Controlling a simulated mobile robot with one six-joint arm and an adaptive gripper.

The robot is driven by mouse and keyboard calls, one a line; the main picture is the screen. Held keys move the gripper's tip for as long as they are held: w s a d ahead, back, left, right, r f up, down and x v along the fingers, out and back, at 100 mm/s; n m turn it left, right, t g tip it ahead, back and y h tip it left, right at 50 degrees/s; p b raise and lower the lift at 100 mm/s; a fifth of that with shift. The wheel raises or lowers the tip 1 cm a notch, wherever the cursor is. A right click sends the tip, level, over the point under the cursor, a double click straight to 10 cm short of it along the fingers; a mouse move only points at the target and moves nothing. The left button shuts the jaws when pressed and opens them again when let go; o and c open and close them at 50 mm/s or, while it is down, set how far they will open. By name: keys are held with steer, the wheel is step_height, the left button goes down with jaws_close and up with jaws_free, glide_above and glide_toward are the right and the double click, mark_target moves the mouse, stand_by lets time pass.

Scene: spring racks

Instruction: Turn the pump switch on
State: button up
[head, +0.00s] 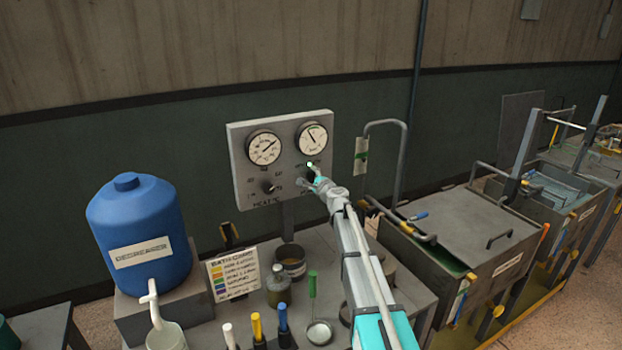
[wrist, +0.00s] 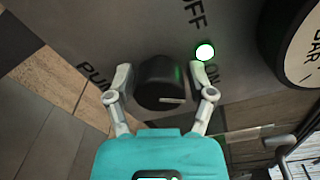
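The pump switch is a black round knob (wrist: 161,84) on the grey control panel (head: 240,185). In the wrist view the knob stands between my gripper's two fingertips (wrist: 161,80), with a narrow gap showing beside it, so the gripper looks open around it. A small lamp (wrist: 205,51) near the "ON" lettering glows green; the lamp also shows in the head view (head: 311,164). A pale mark shows on the knob's lower edge. "OFF" and part of "PUMP" are readable. In the head view my gripper (head: 314,184) is at the panel's lower right and hides the knob.
Two dial gauges (head: 264,148) sit at the top of the panel, with a second knob (head: 268,187) below at left. A blue tank (head: 140,235), a label card (head: 232,273) and cans stand on the bench below. Grey tanks (head: 465,230) stand to the right.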

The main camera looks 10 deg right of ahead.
steer(key=shift+o, duration=0.7)
steer(key=shift+n, duration=0.4)
